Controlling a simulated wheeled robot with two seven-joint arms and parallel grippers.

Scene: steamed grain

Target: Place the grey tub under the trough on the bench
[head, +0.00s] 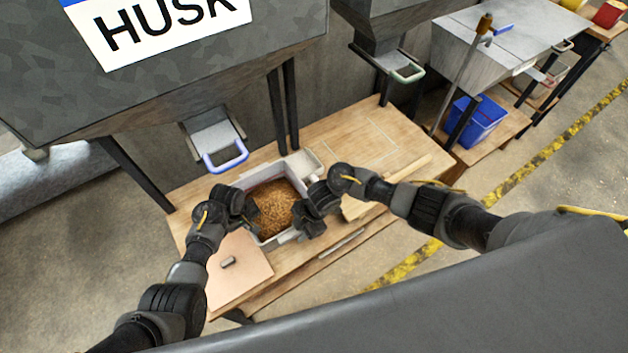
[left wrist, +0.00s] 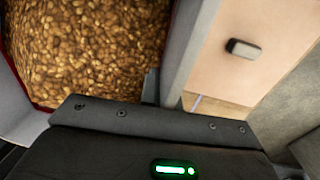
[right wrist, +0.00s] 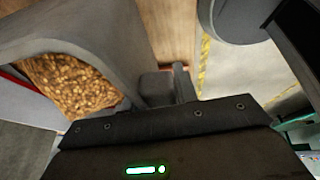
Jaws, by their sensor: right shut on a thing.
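The grey tub (head: 258,174), filled with golden-brown grain (head: 272,207), is on or just above the wooden bench (head: 345,140); I cannot tell which. The large grey trough (head: 60,100) marked HUSK stands behind and left, with a blue-handled spout (head: 212,138) just behind the tub. My right gripper (head: 310,212) is shut on the tub's right side; the tub's wall also shows in the right wrist view (right wrist: 115,40). My left gripper (head: 246,208) is at the tub's left side, against its wall (left wrist: 186,45); its jaws are too hidden to judge.
A pinkish board (head: 240,268) with a small dark grey block (head: 228,262) lies at the bench's front left. A small light grey tray (head: 302,163) sits behind the tub. A blue bin (head: 475,120) stands farther right.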

